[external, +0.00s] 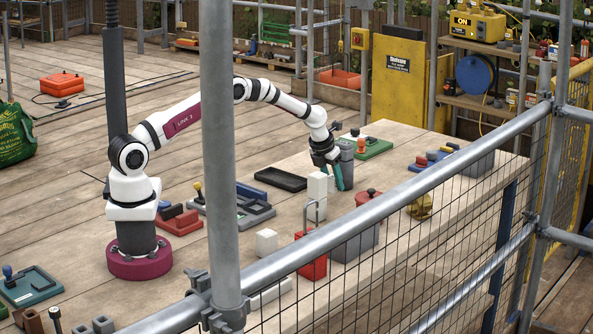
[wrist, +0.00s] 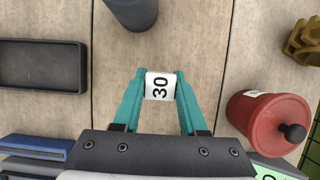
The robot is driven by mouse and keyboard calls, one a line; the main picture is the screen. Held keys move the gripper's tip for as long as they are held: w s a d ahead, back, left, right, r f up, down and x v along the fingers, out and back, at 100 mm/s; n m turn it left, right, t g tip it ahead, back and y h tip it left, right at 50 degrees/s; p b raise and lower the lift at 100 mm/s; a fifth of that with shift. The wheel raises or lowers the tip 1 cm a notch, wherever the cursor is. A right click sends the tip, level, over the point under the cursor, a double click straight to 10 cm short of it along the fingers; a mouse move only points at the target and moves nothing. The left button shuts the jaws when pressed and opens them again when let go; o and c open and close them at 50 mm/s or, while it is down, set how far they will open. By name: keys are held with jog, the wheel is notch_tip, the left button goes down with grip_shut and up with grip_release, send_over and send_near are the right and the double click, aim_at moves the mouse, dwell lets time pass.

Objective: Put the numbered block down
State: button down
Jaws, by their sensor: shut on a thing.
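In the external view my gripper (external: 339,182) points down over the wooden worktop, beside white shapes; which of these is the held block is unclear. Whether the block touches the wood cannot be told.
A black tray (wrist: 40,65) lies left, and a dark grey cylinder (wrist: 133,10) stands just beyond the block. A red lidded pot (wrist: 268,121) is close at right, with a brass piece (wrist: 303,40) farther off.

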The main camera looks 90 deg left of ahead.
aim_at(333, 190)
jog(key=shift+f, duration=1.45)
jog(key=shift+f, duration=0.1)
jog(key=shift+c, duration=2.2)
grip_release()
